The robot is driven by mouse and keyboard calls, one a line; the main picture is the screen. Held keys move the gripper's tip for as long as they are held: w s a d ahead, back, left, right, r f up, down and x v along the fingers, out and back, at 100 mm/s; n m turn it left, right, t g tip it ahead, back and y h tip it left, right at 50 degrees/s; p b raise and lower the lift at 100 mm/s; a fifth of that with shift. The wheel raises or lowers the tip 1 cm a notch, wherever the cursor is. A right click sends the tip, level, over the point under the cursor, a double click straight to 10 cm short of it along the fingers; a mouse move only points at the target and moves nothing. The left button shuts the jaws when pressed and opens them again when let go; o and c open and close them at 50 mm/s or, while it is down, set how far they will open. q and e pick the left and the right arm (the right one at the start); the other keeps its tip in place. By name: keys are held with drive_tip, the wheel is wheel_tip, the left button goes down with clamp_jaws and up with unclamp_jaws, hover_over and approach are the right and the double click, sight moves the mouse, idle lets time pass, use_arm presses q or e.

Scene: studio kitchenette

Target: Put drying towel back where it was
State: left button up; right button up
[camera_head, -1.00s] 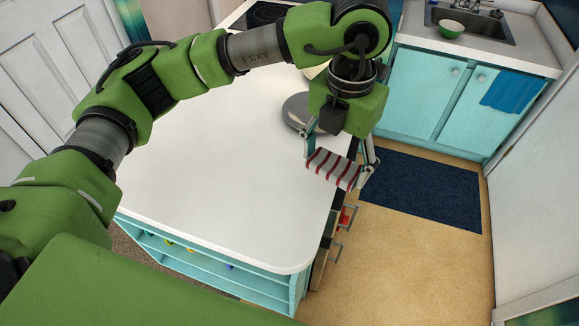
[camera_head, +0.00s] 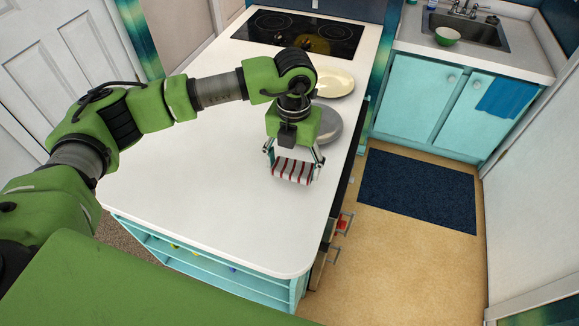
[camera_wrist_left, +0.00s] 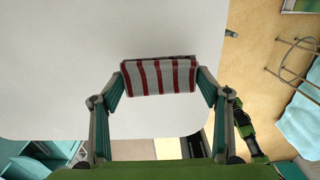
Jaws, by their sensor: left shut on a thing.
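The drying towel (camera_head: 292,170) is a small folded cloth with grey-white and dark red stripes. My left gripper (camera_head: 293,163) is shut on it and holds it over the white counter, near the counter's right side. The left wrist view shows the towel (camera_wrist_left: 160,77) between the two fingertips of my left gripper (camera_wrist_left: 160,84), with white counter behind it. I cannot tell whether the towel touches the counter. A blue towel (camera_head: 507,98) hangs on the front of the sink cabinet.
The white counter (camera_head: 210,190) is mostly clear. A grey plate or lid (camera_head: 328,126) and a cream plate (camera_head: 337,83) lie beyond my gripper, before the black cooktop (camera_head: 300,33). Drawers (camera_head: 335,235) stand partly open on the counter's right side.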

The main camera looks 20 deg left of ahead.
sight(290, 181)
use_arm(q)
drive_tip(key=shift+w+a+f, duration=0.2)
drive_tip(key=shift+a+f, duration=0.2)
drive_tip(key=shift+f, duration=0.1)
wheel_tip(290, 181, down, 3)
drive_tip(key=p, duration=0.2)
drive_tip(key=shift+a+p, duration=0.15)
drive_tip(key=shift+p, duration=0.15)
drive_tip(key=shift+w+f, duration=0.1)
drive_tip(key=shift+f, duration=0.2)
drive_tip(key=shift+f, duration=0.1)
drive_tip(key=o, duration=0.6)
drive_tip(key=shift+f+b, duration=0.1)
drive_tip(key=shift+b, duration=0.2)
drive_tip(key=o, duration=0.4)
